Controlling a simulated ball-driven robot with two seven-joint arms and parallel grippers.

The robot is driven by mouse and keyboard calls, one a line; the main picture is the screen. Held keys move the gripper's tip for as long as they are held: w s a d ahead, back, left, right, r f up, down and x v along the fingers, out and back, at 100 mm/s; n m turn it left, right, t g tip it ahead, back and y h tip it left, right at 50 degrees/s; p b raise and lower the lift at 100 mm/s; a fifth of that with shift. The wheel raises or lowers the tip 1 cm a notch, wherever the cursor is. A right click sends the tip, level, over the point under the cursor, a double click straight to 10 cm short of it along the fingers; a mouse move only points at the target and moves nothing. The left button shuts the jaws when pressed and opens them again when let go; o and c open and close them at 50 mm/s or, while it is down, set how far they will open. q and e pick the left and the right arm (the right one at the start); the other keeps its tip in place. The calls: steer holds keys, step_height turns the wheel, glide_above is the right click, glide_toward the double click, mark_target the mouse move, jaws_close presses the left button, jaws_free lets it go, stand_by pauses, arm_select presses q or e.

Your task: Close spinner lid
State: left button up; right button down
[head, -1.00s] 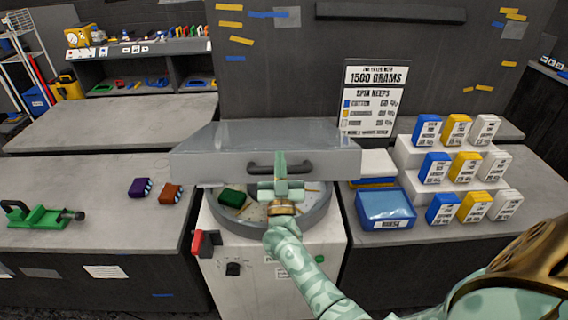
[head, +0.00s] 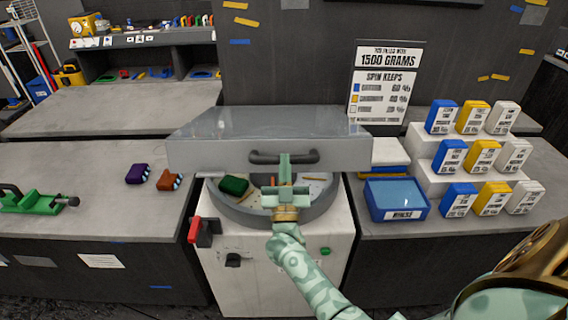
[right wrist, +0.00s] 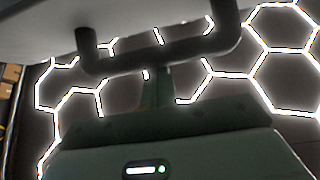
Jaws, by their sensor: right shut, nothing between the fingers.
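The spinner (head: 327,260) is a white cabinet with a round grey tub rim (head: 232,212) on top. Its grey lid (head: 215,155) is partly raised over the tub, with a dark bar handle (head: 262,158) on its front face. A green block (head: 234,185) lies inside the tub. My right gripper (head: 285,170) is shut and empty, its fingers up at the handle in the head view. In the right wrist view the handle (right wrist: 160,60) crosses just beyond the fingers (right wrist: 158,90). I cannot tell whether they touch. My left gripper is not in view.
A red lever (head: 197,230) sticks out at the cabinet's left. A blue bin (head: 397,200) and stepped white stands with several boxes (head: 450,155) are on the right table. Purple (head: 138,173) and orange (head: 169,180) blocks and a green clamp (head: 35,200) lie on the left table.

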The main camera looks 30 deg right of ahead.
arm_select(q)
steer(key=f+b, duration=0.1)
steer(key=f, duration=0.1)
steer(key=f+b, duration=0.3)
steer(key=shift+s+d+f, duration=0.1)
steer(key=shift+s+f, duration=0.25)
arm_select(e)
steer(key=shift+t, duration=0.3)
steer(key=f, duration=0.3)
steer(key=s+f, duration=0.1)
steer(key=f, duration=0.1)
steer(key=shift+a, duration=0.3)
